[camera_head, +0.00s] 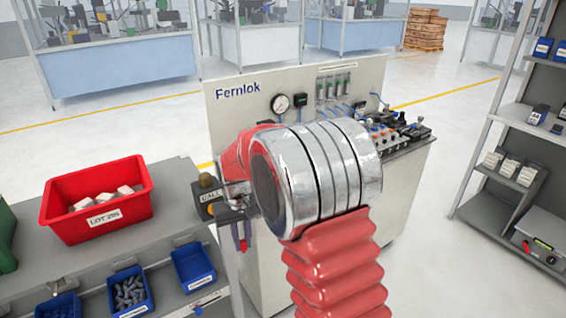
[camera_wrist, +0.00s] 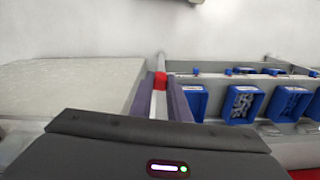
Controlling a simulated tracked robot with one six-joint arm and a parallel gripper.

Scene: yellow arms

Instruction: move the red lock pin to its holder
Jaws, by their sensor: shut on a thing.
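My gripper (camera_wrist: 160,88) shows in the wrist view with its purple fingers shut on the red lock pin (camera_wrist: 160,81). The pin's red end shows between the fingertips, with a pale part below it. In the head view my gripper (camera_head: 243,240) hangs beside the left edge of the Fernlok test stand (camera_head: 228,115), mostly hidden behind my wrist. The pin is hardly visible there. I cannot make out the pin's holder in either view.
A grey bench with a red crate (camera_head: 97,221) stands at left. Blue bins (camera_head: 194,267) hang below its top, and blue bins (camera_wrist: 241,103) also show in the wrist view. A shelf rack (camera_head: 527,118) stands at right, with open floor between it and the stand.

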